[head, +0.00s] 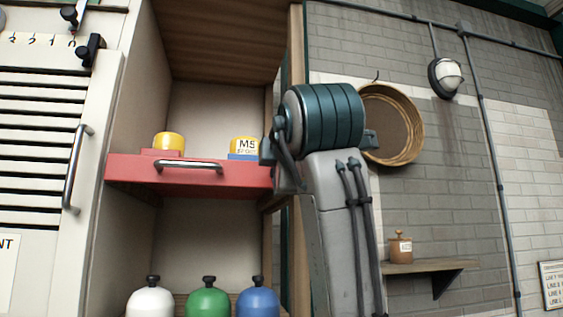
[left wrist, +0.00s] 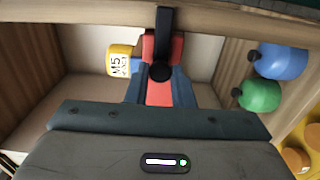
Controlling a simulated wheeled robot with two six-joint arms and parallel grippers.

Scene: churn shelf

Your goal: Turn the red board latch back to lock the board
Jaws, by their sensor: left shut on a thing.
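The red board (head: 128,173) is a shelf front with a metal handle in the wooden cabinet. In the left wrist view its red front (left wrist: 159,93) shows between my fingers. The board latch (left wrist: 163,20) is a black bar with a round black knob at the board's right end. Its bar lies across from the board to the wooden post. My left gripper (left wrist: 160,74) is shut on the knob of the latch. In the head view my left arm hides the latch and my fingertips. My right gripper is not in view.
A yellow weight (head: 168,141) and another marked M5 (head: 243,145) sit on the board. White (head: 149,302), green (head: 207,303) and blue (head: 258,303) bottles stand below. A wooden post (left wrist: 80,12) borders the opening. A sieve (head: 392,125) hangs on the wall to the right.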

